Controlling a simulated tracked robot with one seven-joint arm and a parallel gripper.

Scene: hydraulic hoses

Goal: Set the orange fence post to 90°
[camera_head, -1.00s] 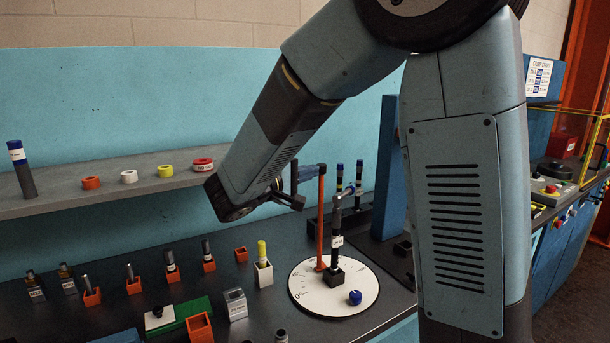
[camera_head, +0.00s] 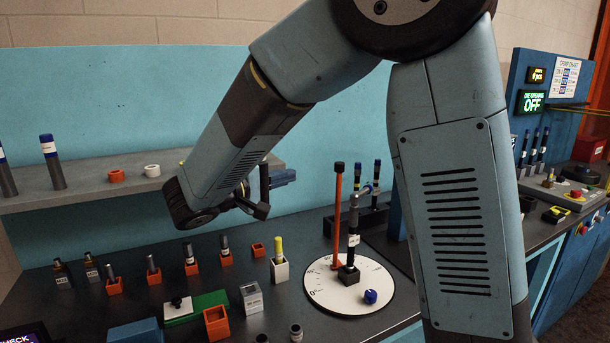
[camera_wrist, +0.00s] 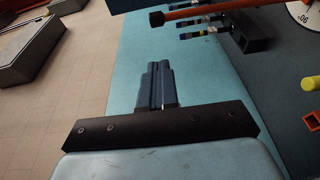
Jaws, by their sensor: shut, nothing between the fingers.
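The orange fence post (camera_head: 337,215) stands upright at the back left of a white dial plate (camera_head: 375,295) with angle marks. A dark fitting with a bent silver end (camera_head: 353,235) stands in a black block on the dial, and a blue knob (camera_head: 370,297) sits at its front. My gripper (camera_head: 283,178) is left of the post, above the bench and clear of it. In the wrist view my gripper (camera_wrist: 157,72) has its fingers together and empty. The post (camera_wrist: 210,12) lies across the top there, apart from the fingers, beside part of the dial (camera_wrist: 303,12).
A shelf (camera_head: 90,196) with coloured rings runs behind the bench. Several small fittings in orange holders and a white holder with a yellow-topped piece (camera_head: 279,262) stand left of the dial. A rack with dark tubes (camera_head: 370,215) stands behind it. A control panel (camera_head: 535,95) is at the right.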

